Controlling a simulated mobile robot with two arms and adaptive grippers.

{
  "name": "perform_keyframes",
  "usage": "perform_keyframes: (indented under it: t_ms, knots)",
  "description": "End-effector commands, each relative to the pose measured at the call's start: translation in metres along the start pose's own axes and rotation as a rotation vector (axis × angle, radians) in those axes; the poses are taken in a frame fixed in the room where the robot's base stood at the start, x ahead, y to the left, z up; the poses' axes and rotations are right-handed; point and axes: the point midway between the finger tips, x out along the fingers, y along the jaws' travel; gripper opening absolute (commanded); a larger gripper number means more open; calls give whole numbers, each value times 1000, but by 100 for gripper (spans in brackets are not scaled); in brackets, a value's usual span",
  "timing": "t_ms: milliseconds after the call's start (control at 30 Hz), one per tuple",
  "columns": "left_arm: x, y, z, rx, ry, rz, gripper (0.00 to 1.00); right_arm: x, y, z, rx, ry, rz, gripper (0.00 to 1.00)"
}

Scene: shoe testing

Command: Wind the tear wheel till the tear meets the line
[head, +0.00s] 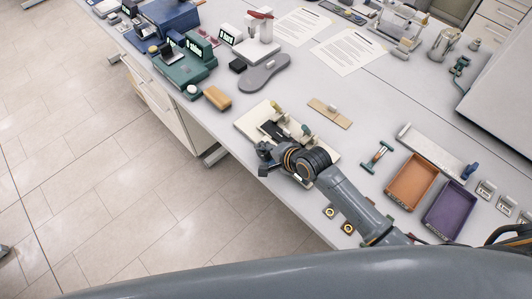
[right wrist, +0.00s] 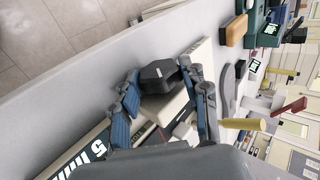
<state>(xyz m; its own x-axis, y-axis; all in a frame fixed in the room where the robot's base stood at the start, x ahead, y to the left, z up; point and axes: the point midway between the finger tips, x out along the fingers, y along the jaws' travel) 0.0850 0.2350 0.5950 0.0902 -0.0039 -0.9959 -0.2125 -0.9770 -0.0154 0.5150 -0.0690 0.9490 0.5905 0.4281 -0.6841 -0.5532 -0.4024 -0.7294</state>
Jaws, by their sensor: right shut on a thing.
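The tear rig has a cream base (head: 246,122) near the front edge of the bench, with a dark strip and pale posts on it. In the head view my right gripper (head: 266,158) is at the rig's near side and hides part of it. In the right wrist view my right gripper (right wrist: 163,88) is shut on the dark, faceted tear wheel (right wrist: 158,72), one finger on each side. The rig's cream base (right wrist: 178,104) shows behind the wheel. I cannot make out the tear or the line. My left gripper is not in view.
A yellow-handled tool (right wrist: 243,123) stands close to my right gripper in the wrist view. A tan block (head: 217,98) and a grey sole (head: 264,73) lie beyond the rig. An orange tray (head: 411,181) and a purple tray (head: 449,209) lie to the right.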

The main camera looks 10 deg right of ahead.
Motion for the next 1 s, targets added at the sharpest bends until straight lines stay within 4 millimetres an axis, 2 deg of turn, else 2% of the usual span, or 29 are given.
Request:
perform_keyframes:
  t_ms: [33,100,133,733,1000]
  knots:
    - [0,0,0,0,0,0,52,0,1,1,0,-1,3,51]
    - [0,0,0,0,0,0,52,0,1,1,0,-1,3,65]
    - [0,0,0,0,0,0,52,0,1,0,0,-1,3,68]
    - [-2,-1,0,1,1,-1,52,0,-1,0,0,-1,18,68]
    - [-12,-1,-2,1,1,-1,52,-1,-8,-2,-6,3,203,68]
